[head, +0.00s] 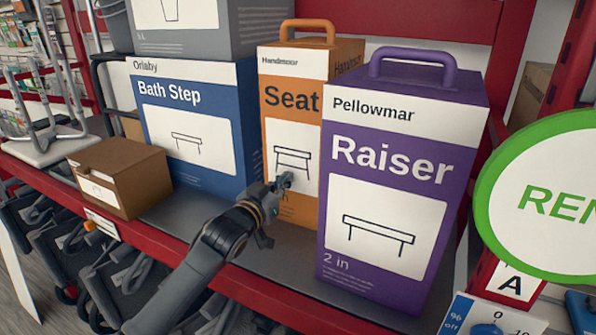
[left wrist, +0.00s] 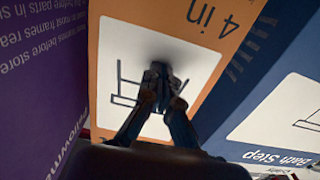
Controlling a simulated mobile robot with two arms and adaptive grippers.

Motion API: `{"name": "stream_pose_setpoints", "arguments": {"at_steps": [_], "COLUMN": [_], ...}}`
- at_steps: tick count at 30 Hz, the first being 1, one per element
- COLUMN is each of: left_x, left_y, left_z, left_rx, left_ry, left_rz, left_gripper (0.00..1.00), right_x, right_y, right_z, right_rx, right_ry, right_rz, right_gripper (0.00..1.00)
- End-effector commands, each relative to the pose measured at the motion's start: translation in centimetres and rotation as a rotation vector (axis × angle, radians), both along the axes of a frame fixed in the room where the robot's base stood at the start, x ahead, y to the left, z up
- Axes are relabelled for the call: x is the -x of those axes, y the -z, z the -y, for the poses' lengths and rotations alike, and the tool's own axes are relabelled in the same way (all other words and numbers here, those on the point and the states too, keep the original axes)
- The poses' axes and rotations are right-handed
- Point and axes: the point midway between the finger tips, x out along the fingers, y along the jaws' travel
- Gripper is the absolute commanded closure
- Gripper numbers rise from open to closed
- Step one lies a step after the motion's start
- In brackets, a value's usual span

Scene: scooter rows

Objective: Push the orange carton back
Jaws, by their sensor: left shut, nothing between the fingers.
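The orange carton (head: 290,125), marked "Seat" with a handle on top, stands upright on the grey shelf. The purple "Raiser" carton (head: 385,190) hides part of its right side. My left gripper (head: 284,183) is shut and empty, with its fingertips at the carton's front face, over the white picture panel. In the left wrist view the closed fingers (left wrist: 160,75) point at the bench drawing on the orange carton (left wrist: 205,35), with a dark shadow around the tips. They look to be touching or very nearly so. My right gripper is not in view.
The blue "Bath Step" carton (head: 190,125) stands to the left of the orange one, and the purple carton stands further forward on the right. A brown box (head: 120,178) sits near the red shelf edge (head: 190,245). A green-rimmed sign (head: 484,200) is at right.

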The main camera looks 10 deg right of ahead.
Motion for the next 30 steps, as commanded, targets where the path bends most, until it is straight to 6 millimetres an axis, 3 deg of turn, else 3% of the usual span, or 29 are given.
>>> {"name": "stream_pose_setpoints", "arguments": {"at_steps": [25,30], "left_x": [-4.8,-4.1], "left_y": [0.1,-0.2], "left_z": [3.6,3.0], "left_rx": [-0.001,0.0], "left_ry": [0.002,0.002], "left_rz": [0.002,-0.001], "left_gripper": [1.0,1.0], "right_x": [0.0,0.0], "right_y": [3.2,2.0], "right_z": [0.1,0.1], "right_rx": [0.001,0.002], "right_ry": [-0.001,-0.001], "right_rz": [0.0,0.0], "right_gripper": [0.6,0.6]}}
